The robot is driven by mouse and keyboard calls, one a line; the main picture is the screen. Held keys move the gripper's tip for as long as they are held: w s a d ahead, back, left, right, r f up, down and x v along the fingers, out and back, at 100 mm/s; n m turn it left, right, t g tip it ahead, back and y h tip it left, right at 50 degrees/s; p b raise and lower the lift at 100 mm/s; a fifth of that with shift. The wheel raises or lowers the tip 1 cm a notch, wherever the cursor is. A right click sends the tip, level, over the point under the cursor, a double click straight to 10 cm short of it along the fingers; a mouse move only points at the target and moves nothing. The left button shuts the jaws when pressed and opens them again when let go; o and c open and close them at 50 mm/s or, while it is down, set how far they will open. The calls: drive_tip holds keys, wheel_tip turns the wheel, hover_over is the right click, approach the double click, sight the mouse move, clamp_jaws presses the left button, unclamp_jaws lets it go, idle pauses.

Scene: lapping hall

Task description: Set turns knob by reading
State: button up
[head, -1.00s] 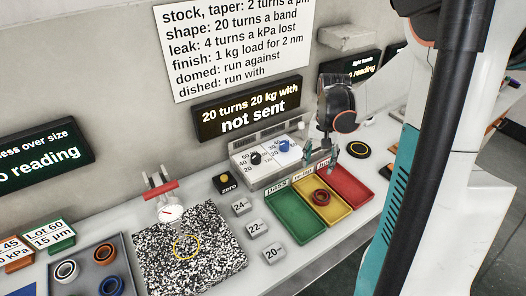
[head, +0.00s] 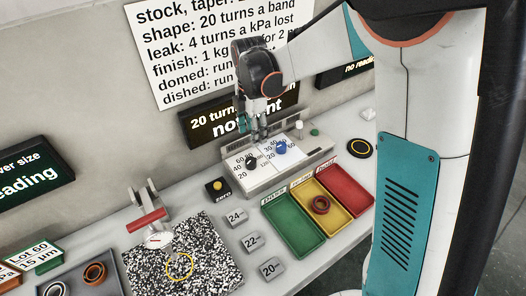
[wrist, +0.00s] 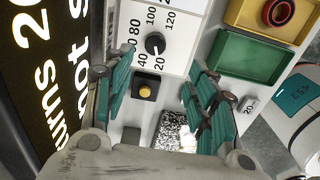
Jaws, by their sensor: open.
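The control box (head: 265,178) stands against the wall with a black knob (head: 251,162) on its left scale and a blue knob (head: 281,147) on its right scale. My gripper (head: 258,135) is open and empty above the back of the box, near the black knob. Its teal fingers (wrist: 158,75) stand apart on either side in the wrist view. The dark display (head: 240,118) is partly covered by my gripper; the earlier frame reads "20 turns 20 kg with, not sent".
A yellow button (head: 217,186) sits left of the box. Green (head: 293,226), yellow (head: 334,222) and red (head: 345,188) trays lie at right, with a red ring (head: 320,205) in the yellow one. Numbered blocks (head: 253,242), a speckled plate (head: 205,265) and a gauge (head: 157,238) stand in front.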

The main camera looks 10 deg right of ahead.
sight(251, 160)
drive_tip(key=shift+n, duration=0.8)
drive_tip(key=f+b, duration=0.1)
drive_tip(key=f, duration=0.3)
drive_tip(key=f+b, duration=0.2)
drive_tip(key=f, duration=0.3)
drive_tip(key=a+f+b, duration=0.1)
drive_tip(key=f, duration=0.3)
drive_tip(key=shift+w+f, duration=0.2)
drive_tip(key=shift+f, duration=0.1)
drive_tip(key=c, duration=1)
